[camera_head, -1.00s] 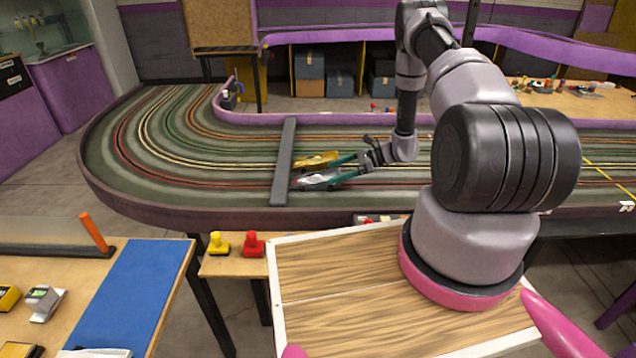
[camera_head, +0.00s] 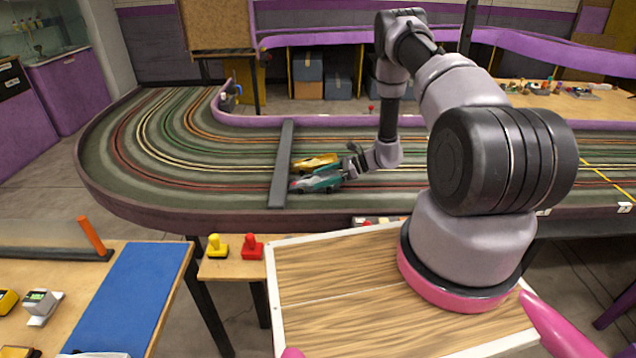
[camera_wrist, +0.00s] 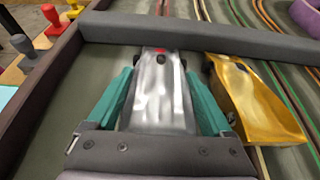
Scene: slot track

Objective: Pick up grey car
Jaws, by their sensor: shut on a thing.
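The grey car (camera_wrist: 160,92) sits on the slot track between the two teal fingers of my gripper (camera_wrist: 162,100), which is shut on its sides. In the head view, my gripper (camera_head: 320,180) is low over the track, and the grey car (camera_head: 303,184) shows only in part, mostly hidden by the fingers. The car's front end points toward a dark grey bar (camera_head: 282,165) that lies across the track. I cannot tell any gap between the car and the track surface.
A gold car (camera_wrist: 252,98) stands close beside the grey car on its right in the wrist view; it also shows in the head view (camera_head: 318,161). A yellow controller (camera_head: 217,247) and a red controller (camera_head: 251,248) stand on the wooden table in front of the track. The track left of the bar is clear.

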